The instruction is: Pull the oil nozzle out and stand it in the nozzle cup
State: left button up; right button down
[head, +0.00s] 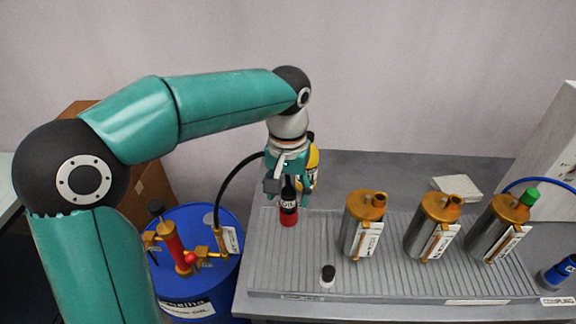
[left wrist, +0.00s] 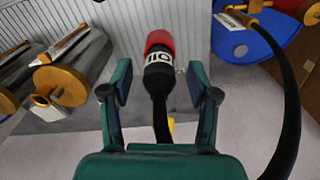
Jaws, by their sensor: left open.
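A black piece with a white OIL label (head: 288,203) stands upright on the ribbed tray, its lower end red. It also shows in the left wrist view (left wrist: 160,82), with a slim black upper part. I cannot tell where nozzle and cup divide. My left gripper (head: 289,192) is open over it. In the left wrist view the fingers of my left gripper (left wrist: 159,95) lie either side of the black part with gaps. A black hose (head: 232,182) arches from the blue drum behind the gripper, where its end is hidden. My right gripper is out of view.
The blue drum (head: 205,287) with a red and gold pump (head: 174,246) stands left of the ribbed tray (head: 305,268). Three metal canisters with gold tops (head: 363,225) stand to the right. A small black-topped piece (head: 327,275) sits near the front. Something yellow (head: 313,157) shows behind the gripper.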

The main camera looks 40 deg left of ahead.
pick_arm(q)
notch_tip(320, 180, up, 9)
jog(key=shift+r, duration=0.2)
dwell(0.3)
